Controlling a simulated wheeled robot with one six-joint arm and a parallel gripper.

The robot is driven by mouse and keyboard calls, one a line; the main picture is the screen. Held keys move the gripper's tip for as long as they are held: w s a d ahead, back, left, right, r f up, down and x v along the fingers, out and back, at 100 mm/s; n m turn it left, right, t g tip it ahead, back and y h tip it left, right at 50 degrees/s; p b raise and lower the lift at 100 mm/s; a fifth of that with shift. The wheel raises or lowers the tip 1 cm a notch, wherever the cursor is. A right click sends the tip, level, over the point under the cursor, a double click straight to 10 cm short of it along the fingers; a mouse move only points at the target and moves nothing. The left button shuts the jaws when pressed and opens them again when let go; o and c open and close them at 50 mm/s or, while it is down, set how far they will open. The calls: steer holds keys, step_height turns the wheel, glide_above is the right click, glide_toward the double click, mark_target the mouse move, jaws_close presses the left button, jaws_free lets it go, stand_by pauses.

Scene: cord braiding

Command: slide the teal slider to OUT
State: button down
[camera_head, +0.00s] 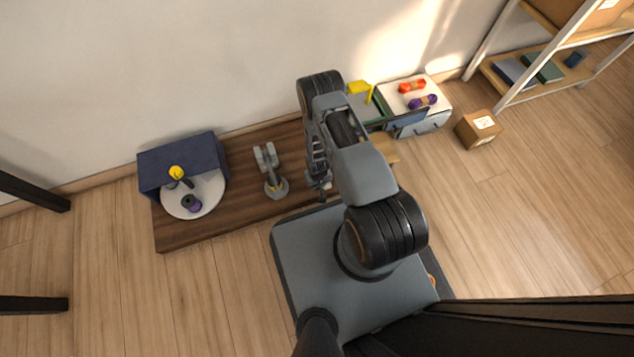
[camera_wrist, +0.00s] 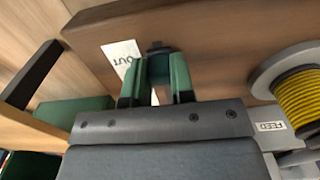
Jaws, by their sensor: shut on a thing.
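In the wrist view, my gripper (camera_wrist: 160,82) has two fingers with teal-green faces, closed around a small dark piece (camera_wrist: 158,66). This piece appears to be the teal slider, but its own colour is hard to tell. A dark cap shows at its far end, against the wooden board. The white OUT label (camera_wrist: 122,55) lies just left of the fingers. The white FEED label (camera_wrist: 270,127) is farther right, on the other side. In the head view, my gripper (camera_head: 320,183) is partly hidden by my arm, low over the right part of the wooden board (camera_head: 175,236).
A spool of yellow cord (camera_wrist: 300,95) stands at the wrist view's right edge. In the head view, a grey stand (camera_head: 268,163), a white turntable (camera_head: 211,193) and a blue box (camera_head: 177,153) sit left.

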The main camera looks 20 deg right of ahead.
steer(key=c, duration=1)
jaws_free()
steer(key=shift+o, duration=0.2)
step_height(320, 180, up, 14)
steer(key=p, duration=0.6)
steer(key=shift+f, duration=0.1)
